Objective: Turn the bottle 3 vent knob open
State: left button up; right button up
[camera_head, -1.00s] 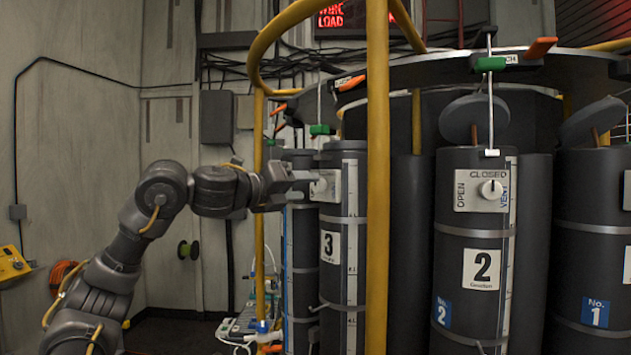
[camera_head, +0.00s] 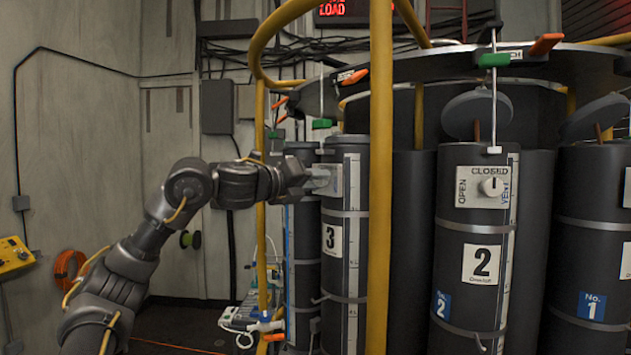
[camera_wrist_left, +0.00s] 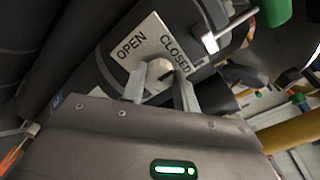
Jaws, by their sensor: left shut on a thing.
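Bottle 3 (camera_head: 332,275) is a dark grey cylinder with a white "3" label, left of the yellow post. Its vent plate (camera_head: 332,180) is mostly behind my gripper in the head view. In the left wrist view the plate (camera_wrist_left: 148,40) reads OPEN and CLOSED. The pale vent knob (camera_wrist_left: 158,75) sits between my two fingers. A dark mark on the knob's right side faces the CLOSED word, but its exact angle is hard to tell. My left gripper (camera_head: 312,178) is shut on the knob; it also shows in the left wrist view (camera_wrist_left: 160,88). My right gripper is out of view.
A yellow post (camera_head: 380,230) stands just right of bottle 3. Bottle 2 (camera_head: 470,320) is farther right, its knob (camera_head: 493,186) pointing to CLOSED. A green-handled rod (camera_head: 322,123) hangs above bottle 3. A yellow rail (camera_head: 261,220) stands behind my left wrist.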

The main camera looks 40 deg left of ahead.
pick_arm(q)
jog(key=shift+n, duration=0.3)
jog(key=shift+r+n+p, duration=0.15)
jog(key=shift+n+p, duration=1.4)
jog(key=shift+n, duration=7.05)
jog(key=o, duration=0.7)
jog(key=shift+o, duration=1.4)
jog(key=shift+w, duration=0.15)
